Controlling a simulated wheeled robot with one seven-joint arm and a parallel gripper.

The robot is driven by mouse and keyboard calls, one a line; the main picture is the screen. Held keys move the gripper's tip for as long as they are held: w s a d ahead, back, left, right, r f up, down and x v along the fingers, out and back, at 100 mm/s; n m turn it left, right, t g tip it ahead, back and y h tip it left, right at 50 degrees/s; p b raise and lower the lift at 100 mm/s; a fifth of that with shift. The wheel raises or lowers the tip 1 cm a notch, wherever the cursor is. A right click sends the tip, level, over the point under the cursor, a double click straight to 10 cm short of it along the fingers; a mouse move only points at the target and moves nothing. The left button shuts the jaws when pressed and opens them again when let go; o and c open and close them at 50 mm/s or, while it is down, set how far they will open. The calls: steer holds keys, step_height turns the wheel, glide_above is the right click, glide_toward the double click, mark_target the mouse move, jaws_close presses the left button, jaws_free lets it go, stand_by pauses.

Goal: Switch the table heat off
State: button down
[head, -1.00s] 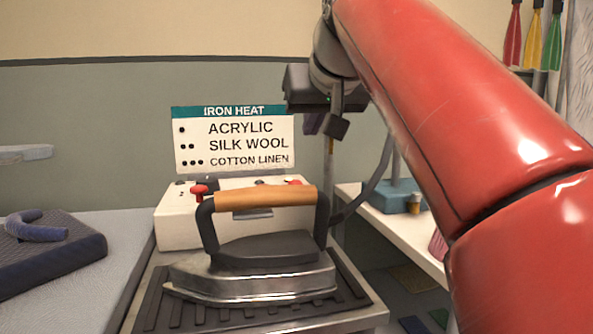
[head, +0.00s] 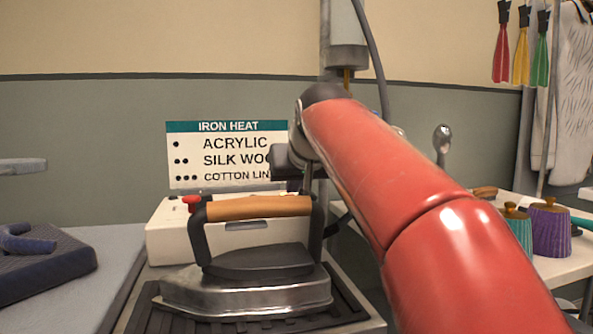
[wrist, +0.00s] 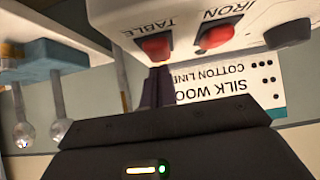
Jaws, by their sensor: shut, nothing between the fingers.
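In the wrist view, which is upside down, the white control box (wrist: 185,14) carries a red switch labelled TABLE (wrist: 155,47) and a red switch labelled IRON (wrist: 215,35). My gripper (wrist: 156,76) is shut and empty, its dark purple fingers right at the TABLE switch; I cannot tell whether they touch it. In the head view the control box (head: 165,240) stands behind the iron (head: 255,280). One red switch (head: 192,203) shows at its left; the right one is hidden behind my gripper and arm.
The iron stands on a dark ribbed rest, its handle in front of the box. The IRON HEAT sign (head: 225,155) is behind it. A padded board (head: 45,265) lies at left. Two lidded pots (head: 550,228) stand on the right table. A dark knob (wrist: 288,33) sits beside the IRON switch.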

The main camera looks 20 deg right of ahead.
steer(key=shift+f, duration=0.35)
steer(key=shift+w+f, duration=0.2)
steer(key=shift+f, duration=0.1)
steer(key=shift+w, duration=0.15)
steer(key=shift+w+r+p, duration=0.25)
steer(key=shift+w+p, duration=0.4)
steer(key=shift+r, duration=0.1)
